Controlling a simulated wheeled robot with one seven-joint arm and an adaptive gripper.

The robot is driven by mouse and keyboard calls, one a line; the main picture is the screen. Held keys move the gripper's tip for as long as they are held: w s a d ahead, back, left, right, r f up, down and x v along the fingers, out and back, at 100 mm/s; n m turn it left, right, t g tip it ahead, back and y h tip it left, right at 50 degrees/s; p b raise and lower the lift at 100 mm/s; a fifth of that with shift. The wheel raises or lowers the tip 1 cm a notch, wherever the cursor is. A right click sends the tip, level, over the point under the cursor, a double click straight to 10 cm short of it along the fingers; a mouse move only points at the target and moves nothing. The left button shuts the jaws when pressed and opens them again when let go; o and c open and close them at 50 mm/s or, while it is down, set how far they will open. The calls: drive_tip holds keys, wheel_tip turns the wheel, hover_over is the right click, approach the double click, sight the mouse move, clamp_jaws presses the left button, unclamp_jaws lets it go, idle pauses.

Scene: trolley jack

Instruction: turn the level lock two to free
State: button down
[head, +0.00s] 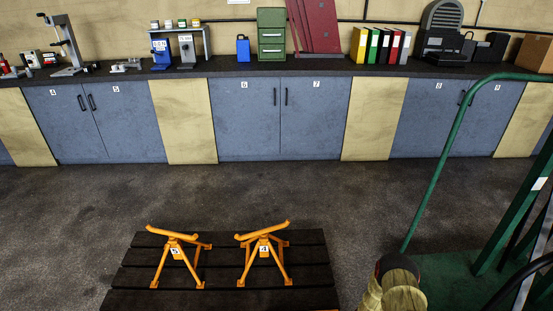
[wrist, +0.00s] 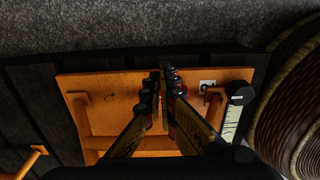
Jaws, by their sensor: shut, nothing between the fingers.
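In the wrist view my gripper (wrist: 165,75) points at an orange panel (wrist: 105,95), with its two dark fingertips close together and nothing visible between them. A small white label (wrist: 207,86) with a dark mark sits on the panel just right of the fingertips; I cannot read it surely. Part of a red ring (wrist: 184,91) shows beside the fingers, partly hidden by them. A black round knob (wrist: 240,92) stands at the panel's right end. I cannot tell which part is level lock two. My gripper does not show in the head view.
Two orange stands, left (head: 177,252) and right (head: 263,250), stand on a dark slatted platform (head: 225,298). A green frame (head: 440,165) stands at the right. A ribbed brown round thing (wrist: 290,105) is close on the wrist view's right. Floor before the workbench (head: 230,67) is clear.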

wheel_tip(320, 180, up, 3)
drive_tip(key=shift+r+p, duration=0.2)
drive_tip(key=shift+p, duration=0.65)
